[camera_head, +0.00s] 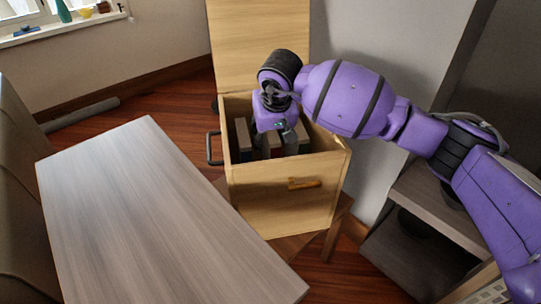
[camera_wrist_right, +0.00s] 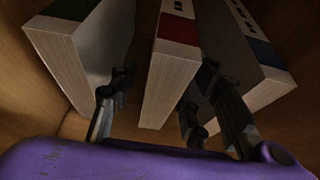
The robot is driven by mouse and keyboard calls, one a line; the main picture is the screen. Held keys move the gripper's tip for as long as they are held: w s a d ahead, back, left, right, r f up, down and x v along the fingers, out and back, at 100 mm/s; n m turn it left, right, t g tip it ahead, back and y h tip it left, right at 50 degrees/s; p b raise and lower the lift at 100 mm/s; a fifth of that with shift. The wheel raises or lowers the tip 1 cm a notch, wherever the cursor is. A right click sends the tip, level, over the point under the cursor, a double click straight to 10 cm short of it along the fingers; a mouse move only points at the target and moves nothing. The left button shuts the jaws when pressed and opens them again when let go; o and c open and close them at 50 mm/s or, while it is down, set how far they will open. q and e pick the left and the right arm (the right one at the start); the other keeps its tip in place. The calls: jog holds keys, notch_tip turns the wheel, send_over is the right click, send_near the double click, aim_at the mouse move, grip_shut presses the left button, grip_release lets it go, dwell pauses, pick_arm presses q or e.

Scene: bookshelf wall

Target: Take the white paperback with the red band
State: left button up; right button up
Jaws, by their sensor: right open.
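In the right wrist view, the white paperback with the red band (camera_wrist_right: 172,68) stands upright in the middle, between two other books. Its red band shows near the upper end. My right gripper (camera_head: 277,140) reaches down into an open wooden chest (camera_head: 285,210). Its fingers are open, with one on each side of the red-banded book in the wrist view (camera_wrist_right: 150,105); the book is not visibly clamped. In the head view the gripper and arm hide much of the books. My left gripper is not in view.
A book with a dark green band (camera_wrist_right: 95,45) stands to the left and one with a blue band (camera_wrist_right: 258,55) to the right. The chest's raised lid (camera_head: 258,45) is behind. A bare grey table (camera_head: 150,215) is at left. A low shelf (camera_head: 440,215) is at right.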

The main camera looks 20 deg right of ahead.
jog(key=shift+c, duration=0.5)
grip_shut()
